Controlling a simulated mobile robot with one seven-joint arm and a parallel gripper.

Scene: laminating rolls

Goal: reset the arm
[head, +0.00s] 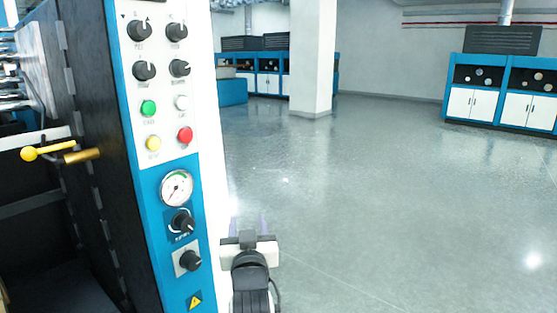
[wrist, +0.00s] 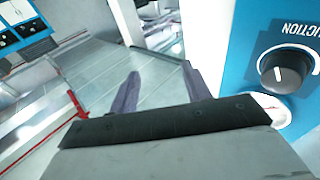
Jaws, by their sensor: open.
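My gripper (head: 250,224) is at the bottom centre of the head view, just right of the machine's control panel (head: 150,200). In the wrist view its two purple fingers (wrist: 160,70) stand apart with nothing between them. They point over open floor. The blue-and-white panel edge is close on the right of the wrist view, with a black knob (wrist: 284,70) whose label shows upside down and is partly cut off. The finger tips do not appear to touch the panel.
The panel carries several knobs, a green button (head: 148,108), a red button (head: 185,135) and a gauge (head: 176,188). A yellow-knobbed lever (head: 48,151) sticks out at left. A white pillar (head: 312,60) and blue cabinets (head: 500,95) stand far back. The floor (head: 390,200) at right is clear.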

